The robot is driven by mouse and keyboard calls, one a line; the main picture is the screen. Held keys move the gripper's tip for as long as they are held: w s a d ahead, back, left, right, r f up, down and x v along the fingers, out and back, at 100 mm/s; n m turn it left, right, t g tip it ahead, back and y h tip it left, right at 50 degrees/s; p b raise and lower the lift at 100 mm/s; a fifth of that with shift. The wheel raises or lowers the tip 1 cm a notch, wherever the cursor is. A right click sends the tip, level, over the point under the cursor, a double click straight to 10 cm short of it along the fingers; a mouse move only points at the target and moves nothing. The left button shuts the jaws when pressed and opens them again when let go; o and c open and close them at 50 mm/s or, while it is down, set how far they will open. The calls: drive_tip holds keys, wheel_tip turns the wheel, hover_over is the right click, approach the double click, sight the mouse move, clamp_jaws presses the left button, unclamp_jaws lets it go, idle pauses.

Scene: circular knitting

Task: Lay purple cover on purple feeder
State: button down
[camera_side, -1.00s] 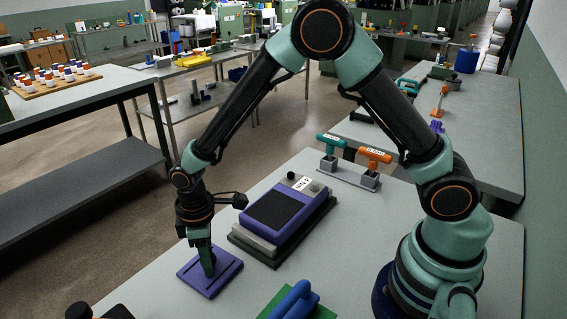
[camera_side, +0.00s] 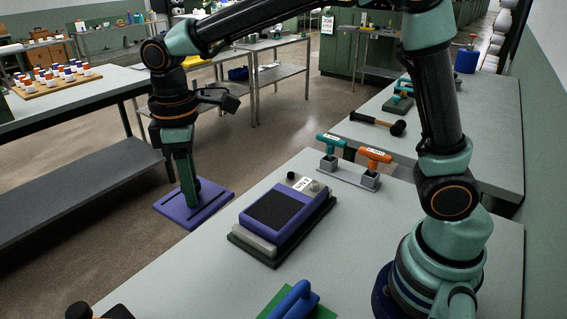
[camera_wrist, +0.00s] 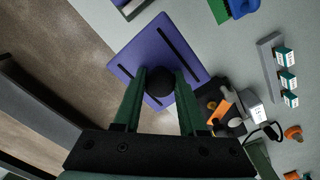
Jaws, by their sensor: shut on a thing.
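The purple cover (camera_side: 170,209) is a flat square plate with dark slots and a round black knob (camera_wrist: 161,82). My gripper (camera_side: 190,192) is shut on the knob and holds the cover off the table, left of the feeder in the side view. The wrist view shows my fingers (camera_wrist: 160,84) on both sides of the knob, with the cover (camera_wrist: 150,48) beyond. The purple feeder (camera_side: 299,224) has a black top panel, a grey front strip and a dark green base. It stands on the table, apart from the cover, its top uncovered.
Teal and orange T-handles (camera_side: 374,157) stand in a grey holder behind the feeder. A blue handle (camera_side: 293,300) on a green plate lies at the table front. Another bench (camera_side: 450,130) with a mallet (camera_side: 378,123) is behind.

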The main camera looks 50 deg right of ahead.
drive_tip(key=s+d+r, duration=0.2)
drive_tip(key=d+r, duration=0.2)
drive_tip(key=d, duration=0.5)
drive_tip(key=s+d+r, duration=0.2)
drive_tip(key=d+r, duration=0.2)
drive_tip(key=d, duration=0.5)
drive_tip(key=shift+m, duration=0.4)
drive_tip(key=f, duration=2)
drive_tip(key=shift+w, duration=0.2)
drive_tip(key=shift+f, duration=0.1)
drive_tip(key=shift+c, duration=2.3)
unclamp_jaws()
wheel_tip(320, 180, up, 11)
drive_tip(key=s+r+m+t, duration=0.5)
drive_tip(key=s+m, duration=0.1)
drive_tip(key=m, duration=0.3)
drive_tip(key=shift+s+a+r+t, duration=0.25)
drive_tip(key=shift+a+r+t, duration=0.05)
drive_tip(key=shift+a+r, duration=0.05)
